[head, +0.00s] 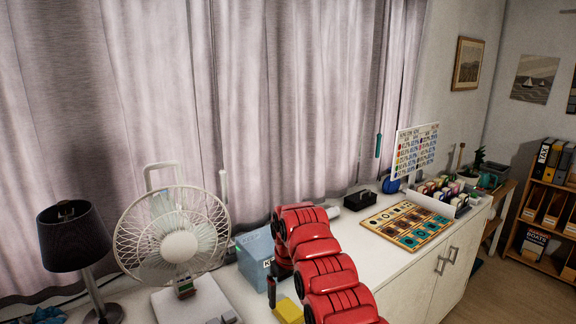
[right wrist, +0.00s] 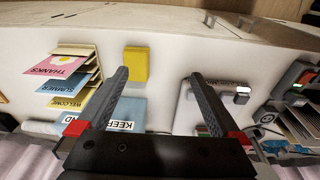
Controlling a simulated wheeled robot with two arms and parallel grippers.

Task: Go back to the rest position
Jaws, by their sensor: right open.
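My right gripper (right wrist: 160,76) is open in the right wrist view, with nothing between its two dark fingers. A yellow block (right wrist: 136,63) lies on the white counter (right wrist: 165,45) beyond the fingertips, apart from them. In the head view my red right arm reaches up from the bottom over the counter and bends down; its fingers are not clear there. The yellow block also shows in the head view (head: 289,310), left of my arm. My left gripper is in neither view.
A white fan (head: 178,246) and a dark lamp (head: 75,235) stand at the left. A blue box (head: 255,258) is close to my arm. A wooden board (head: 407,226) and a tray of colored items (head: 440,196) lie to the right. A card rack (right wrist: 85,75) shows in the wrist view.

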